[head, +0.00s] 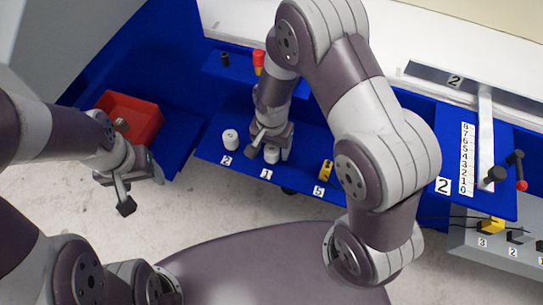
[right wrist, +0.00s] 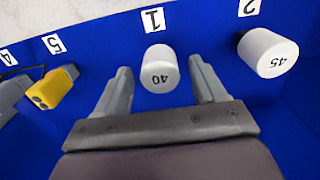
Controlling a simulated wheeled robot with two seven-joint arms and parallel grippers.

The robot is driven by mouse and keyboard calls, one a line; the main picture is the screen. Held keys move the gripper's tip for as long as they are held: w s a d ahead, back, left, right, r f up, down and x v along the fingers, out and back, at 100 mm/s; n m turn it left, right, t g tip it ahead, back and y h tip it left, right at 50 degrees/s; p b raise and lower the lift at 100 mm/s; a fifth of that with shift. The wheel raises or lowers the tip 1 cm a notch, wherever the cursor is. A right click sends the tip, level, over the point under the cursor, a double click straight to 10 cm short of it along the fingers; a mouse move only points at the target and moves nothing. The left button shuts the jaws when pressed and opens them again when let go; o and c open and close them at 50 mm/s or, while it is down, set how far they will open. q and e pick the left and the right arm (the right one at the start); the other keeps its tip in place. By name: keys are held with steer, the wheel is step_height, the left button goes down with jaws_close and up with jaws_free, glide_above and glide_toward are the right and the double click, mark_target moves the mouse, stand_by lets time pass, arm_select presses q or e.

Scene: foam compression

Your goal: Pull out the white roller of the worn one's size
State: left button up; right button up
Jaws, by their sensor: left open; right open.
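A white roller marked 40 (right wrist: 160,70) stands by label 1 on the blue bench. It also shows in the head view (head: 271,155). My right gripper (head: 269,151) is open, with its fingers either side of this roller; in the right wrist view no contact shows. A second white roller, marked 45 (right wrist: 267,52), stands by label 2, and also shows in the head view (head: 230,139). My left gripper (head: 140,188) is open and empty in front of a red bin (head: 146,120). A small greyish piece (head: 121,124) lies in the bin; whether it is the worn roller I cannot tell.
A yellow block (right wrist: 54,87) stands by label 5, right of the rollers in the head view. A black piece (head: 225,59) and a red-yellow piece (head: 259,62) stand on the ledge behind. A numbered scale (head: 466,158) is at right. My right arm hides the bench's middle.

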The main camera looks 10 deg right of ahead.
mark_target(272, 148)
step_height(272, 148, down, 2)
steer(key=shift+p, duration=0.35)
stand_by(1.3)
jaws_close()
steer(key=shift+r+p, duration=3.05)
steer(key=shift+p, duration=0.05)
